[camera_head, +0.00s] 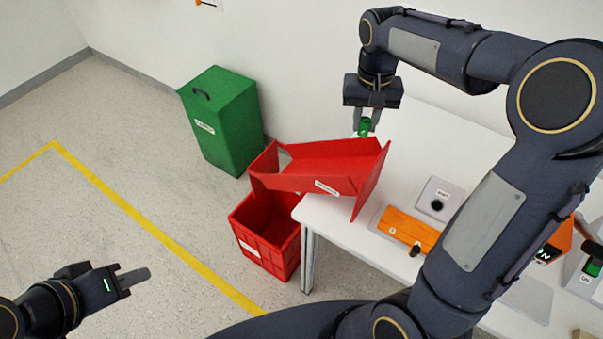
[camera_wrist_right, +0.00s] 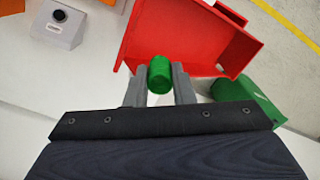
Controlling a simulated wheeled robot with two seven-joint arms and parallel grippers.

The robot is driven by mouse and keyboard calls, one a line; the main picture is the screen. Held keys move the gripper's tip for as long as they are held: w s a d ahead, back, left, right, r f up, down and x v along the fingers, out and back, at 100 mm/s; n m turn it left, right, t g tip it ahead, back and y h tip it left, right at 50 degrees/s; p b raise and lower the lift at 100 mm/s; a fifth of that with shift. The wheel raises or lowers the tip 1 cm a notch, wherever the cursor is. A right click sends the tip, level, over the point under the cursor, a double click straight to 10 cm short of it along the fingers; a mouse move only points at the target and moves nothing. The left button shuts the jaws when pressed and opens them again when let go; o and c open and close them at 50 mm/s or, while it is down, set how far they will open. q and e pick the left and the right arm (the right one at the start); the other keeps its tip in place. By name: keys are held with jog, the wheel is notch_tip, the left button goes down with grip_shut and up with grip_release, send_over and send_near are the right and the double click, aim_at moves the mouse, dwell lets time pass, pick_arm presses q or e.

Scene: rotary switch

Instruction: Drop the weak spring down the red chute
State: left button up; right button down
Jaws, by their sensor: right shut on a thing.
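The red chute (camera_head: 318,167) slopes at the table's left end, with its lower mouth over a red crate (camera_head: 264,262) on the floor. It also shows in the right wrist view (camera_wrist_right: 165,37). My right gripper (camera_head: 368,124) is shut on a small green cylinder (camera_wrist_right: 160,73), held above the table near the chute's upper right end. The cylinder also shows in the head view (camera_head: 364,127). I cannot tell from its look whether it is the weak spring. My left gripper (camera_head: 128,280) is at lower left, far from the chute; its jaw gap is unclear.
A green bin (camera_head: 222,120) stands on the floor behind the crate. The white table (camera_head: 345,234) holds an orange block (camera_head: 405,229) and a grey box with a black button (camera_head: 440,199). My right arm hides part of the table. Floor at left is clear.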

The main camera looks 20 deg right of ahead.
aim_at(362, 137)
notch_tip(362, 137, down, 5)
jog(key=b, duration=0.4)
jog(key=shift+f, duration=0.1)
jog(key=c, duration=1.2)
grip_release()
jog(key=shift+o, duration=0.2)
notch_tip(362, 137, up, 8)
jog(key=shift+f, duration=0.1)
